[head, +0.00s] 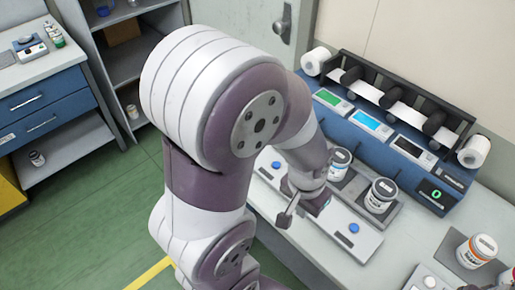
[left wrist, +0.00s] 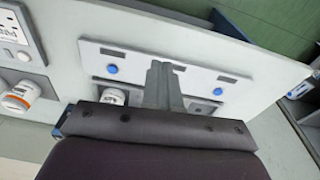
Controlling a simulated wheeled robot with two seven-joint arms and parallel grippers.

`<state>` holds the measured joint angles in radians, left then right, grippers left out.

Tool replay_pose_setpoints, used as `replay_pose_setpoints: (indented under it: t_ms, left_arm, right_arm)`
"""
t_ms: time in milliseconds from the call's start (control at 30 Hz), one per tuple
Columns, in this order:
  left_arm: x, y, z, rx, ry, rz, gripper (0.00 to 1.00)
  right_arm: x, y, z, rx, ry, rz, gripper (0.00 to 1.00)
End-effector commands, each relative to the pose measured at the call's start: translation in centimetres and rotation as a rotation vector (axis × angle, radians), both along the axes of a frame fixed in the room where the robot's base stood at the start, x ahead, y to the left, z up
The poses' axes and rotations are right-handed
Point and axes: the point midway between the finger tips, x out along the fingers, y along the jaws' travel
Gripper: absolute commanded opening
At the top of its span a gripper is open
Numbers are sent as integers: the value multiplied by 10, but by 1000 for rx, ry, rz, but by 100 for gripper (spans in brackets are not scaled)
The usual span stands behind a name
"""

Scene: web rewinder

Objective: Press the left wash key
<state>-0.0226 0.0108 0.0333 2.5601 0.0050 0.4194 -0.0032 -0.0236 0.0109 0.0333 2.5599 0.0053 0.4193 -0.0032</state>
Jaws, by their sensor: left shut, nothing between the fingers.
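Two blue round keys sit on a long white panel along the bench front. My right gripper is out of view.
Behind the panel stand a white jar (head: 339,164) and another jar (head: 380,195). A blue rewinder (head: 367,120) with small screens and white rolls is behind them. An orange-labelled jar (head: 477,250) stands at the right. Green floor (head: 85,225) lies open at the left.

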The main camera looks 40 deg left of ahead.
Motion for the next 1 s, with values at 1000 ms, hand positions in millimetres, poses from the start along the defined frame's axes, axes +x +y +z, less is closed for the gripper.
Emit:
replay_pose_setpoints:
  t_ms: [1000]
  left_arm:
    - [146, 190, -31, -147, -741, 1345, 0]
  right_arm:
    - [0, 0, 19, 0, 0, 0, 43]
